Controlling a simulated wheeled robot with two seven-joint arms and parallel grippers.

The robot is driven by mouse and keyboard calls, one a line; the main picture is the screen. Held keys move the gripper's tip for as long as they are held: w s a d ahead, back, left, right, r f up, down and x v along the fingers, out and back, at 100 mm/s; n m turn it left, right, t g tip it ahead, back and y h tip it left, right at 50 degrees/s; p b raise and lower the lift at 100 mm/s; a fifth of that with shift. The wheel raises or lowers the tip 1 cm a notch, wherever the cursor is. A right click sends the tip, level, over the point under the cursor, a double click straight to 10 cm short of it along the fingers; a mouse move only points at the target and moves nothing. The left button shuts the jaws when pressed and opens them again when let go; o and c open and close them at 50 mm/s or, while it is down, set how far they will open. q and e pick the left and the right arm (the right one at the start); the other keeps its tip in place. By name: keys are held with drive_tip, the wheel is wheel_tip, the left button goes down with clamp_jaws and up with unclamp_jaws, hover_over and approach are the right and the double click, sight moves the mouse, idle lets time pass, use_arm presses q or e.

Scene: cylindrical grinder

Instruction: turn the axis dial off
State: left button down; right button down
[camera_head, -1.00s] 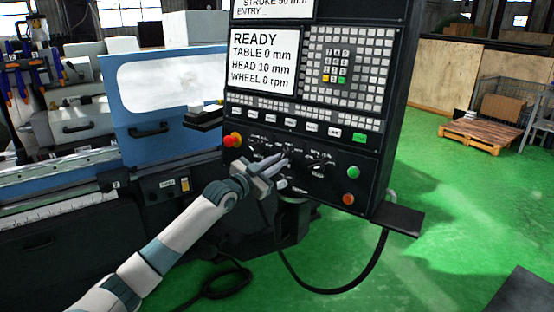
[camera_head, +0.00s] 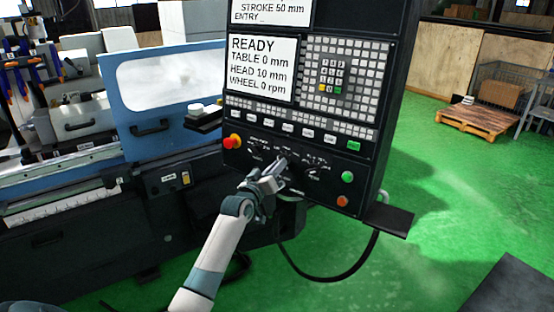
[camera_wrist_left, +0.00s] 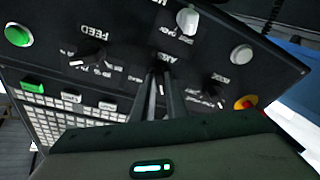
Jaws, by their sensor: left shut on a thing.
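The axis dial (camera_wrist_left: 158,84) is on the dark control panel (camera_head: 236,172). In the left wrist view its label, AXIS, reads upside down. My left gripper (camera_wrist_left: 160,98) has its two fingers close together on the dial, shut on it. In the head view the left gripper (camera_head: 279,167) reaches the middle of the dial row and hides most of the axis dial. The exact angle of its pointer is hard to read. My right gripper is in neither view.
The feed dial (camera_wrist_left: 88,55) and another dial (camera_wrist_left: 214,95) flank the axis dial. A white knob (camera_wrist_left: 187,20), a green button (camera_head: 347,176) and a red emergency stop (camera_head: 232,141) are nearby. A shelf (camera_head: 390,220) juts out at the panel's lower right.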

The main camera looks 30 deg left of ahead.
use_arm(q)
drive_tip(key=shift+r+n+y+p, duration=0.1)
drive_tip(key=shift+n+y+p, duration=0.2)
drive_tip(key=shift+n+p, duration=0.7)
drive_tip(key=c, duration=1.8)
unclamp_jaws()
drive_tip(key=shift+o, duration=0.2)
drive_tip(key=shift+s, duration=0.1)
drive_tip(key=s+d+b, duration=0.2)
drive_tip(key=s+b, duration=0.4)
drive_tip(key=s, duration=1.1)
drive_tip(key=shift+d, duration=0.3)
